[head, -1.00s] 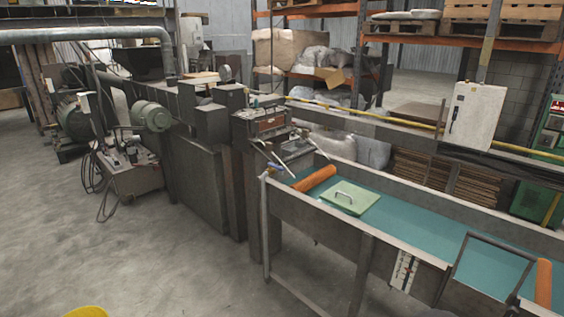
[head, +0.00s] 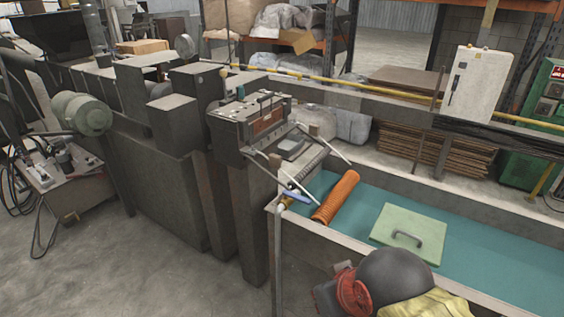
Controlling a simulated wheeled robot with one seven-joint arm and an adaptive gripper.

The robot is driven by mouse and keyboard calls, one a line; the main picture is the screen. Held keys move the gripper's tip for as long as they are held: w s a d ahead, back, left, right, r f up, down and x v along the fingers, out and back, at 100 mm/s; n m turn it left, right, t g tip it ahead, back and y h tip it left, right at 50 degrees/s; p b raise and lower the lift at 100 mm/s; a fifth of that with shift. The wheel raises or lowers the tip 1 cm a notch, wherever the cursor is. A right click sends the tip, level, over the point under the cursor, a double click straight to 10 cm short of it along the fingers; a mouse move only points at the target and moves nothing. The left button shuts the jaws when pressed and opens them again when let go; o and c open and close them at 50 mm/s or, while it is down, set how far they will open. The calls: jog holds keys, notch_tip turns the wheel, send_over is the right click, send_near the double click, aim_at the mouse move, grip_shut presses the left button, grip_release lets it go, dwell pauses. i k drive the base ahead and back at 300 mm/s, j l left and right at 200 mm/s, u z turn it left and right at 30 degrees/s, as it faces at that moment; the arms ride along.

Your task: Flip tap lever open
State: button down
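The tap lever (head: 294,194) is a small blue handle on a brass-coloured tap (head: 286,202). The tap sits at the top of a grey upright pipe (head: 278,245), at the near left corner of the long trough. The lever is small in the picture, and I cannot tell its exact turn. My gripper is not in view, so its distance from the lever does not show.
A dark rounded object (head: 395,275) with red and yellow parts blocks the bottom. Grey floor (head: 160,262) is open at lower left.

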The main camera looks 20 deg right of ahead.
aim_at(287, 194)
jog(key=i+j, duration=0.15)
jog(key=i, duration=0.25)
jog(key=i+j, duration=0.2)
jog(key=i, duration=0.15)
jog(key=i+j, duration=0.15)
jog(key=i, duration=0.25)
jog(key=z, duration=0.05)
